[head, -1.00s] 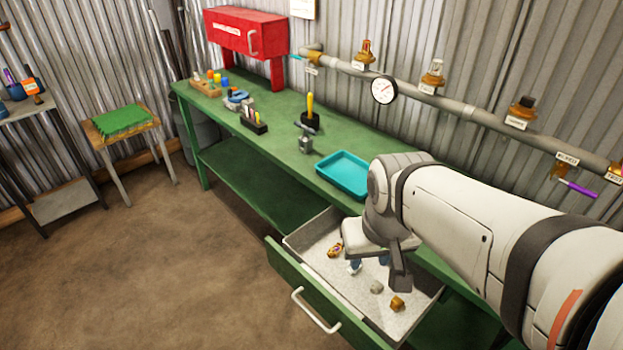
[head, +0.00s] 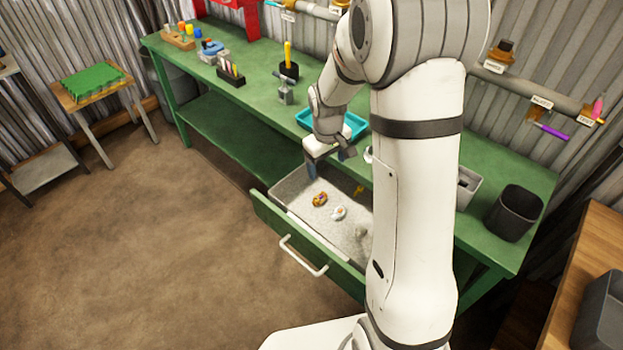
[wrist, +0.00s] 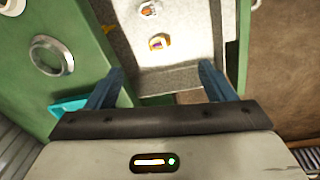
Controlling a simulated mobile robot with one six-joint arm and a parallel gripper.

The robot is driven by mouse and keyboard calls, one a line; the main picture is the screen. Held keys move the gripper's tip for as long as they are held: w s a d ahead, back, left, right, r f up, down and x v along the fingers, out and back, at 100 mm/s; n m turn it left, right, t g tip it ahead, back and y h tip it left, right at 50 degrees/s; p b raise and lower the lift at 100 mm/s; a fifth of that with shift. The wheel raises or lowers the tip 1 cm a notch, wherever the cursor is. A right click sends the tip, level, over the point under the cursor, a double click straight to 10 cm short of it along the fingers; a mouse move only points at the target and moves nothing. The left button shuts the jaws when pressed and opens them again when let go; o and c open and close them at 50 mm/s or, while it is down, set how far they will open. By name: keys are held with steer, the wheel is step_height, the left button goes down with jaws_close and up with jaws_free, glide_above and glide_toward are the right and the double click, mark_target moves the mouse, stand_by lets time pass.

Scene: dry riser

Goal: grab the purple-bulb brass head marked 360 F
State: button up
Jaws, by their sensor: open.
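A brass head with a purplish patch (wrist: 160,42) lies in the open drawer, just beyond my fingertips in the wrist view. It looks like the brass piece (head: 320,198) near the drawer's back left in the head view. Its marking is too small to read. A whitish head with orange (wrist: 148,8) lies close by and also shows in the head view (head: 338,213). My gripper (wrist: 162,70) is open and empty. In the head view my gripper (head: 328,162) hangs above the drawer's back left end. The drawer (head: 272,222) is partly hidden by my arm.
A yellow piece (head: 359,189) and a grey piece (head: 361,232) also lie in the drawer. A teal tray (head: 354,124) sits on the green bench (head: 262,112) close behind my gripper. A dark bin (head: 514,212) stands at the bench's right end.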

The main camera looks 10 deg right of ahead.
steer(key=n, duration=0.2)
glide_above(319, 199)
step_height(319, 199, down, 12)
steer(key=shift+g, duration=0.3)
steer(key=f, duration=0.3)
steer(key=f+p, duration=0.1)
steer(key=f, duration=0.1)
steer(key=f+p, duration=0.1)
steer(key=f, duration=0.2)
steer(key=shift+w+d+f, duration=0.1)
steer(key=shift+w+f, duration=0.15)
steer(key=shift+f, duration=0.05)
steer(key=c, duration=1.2)
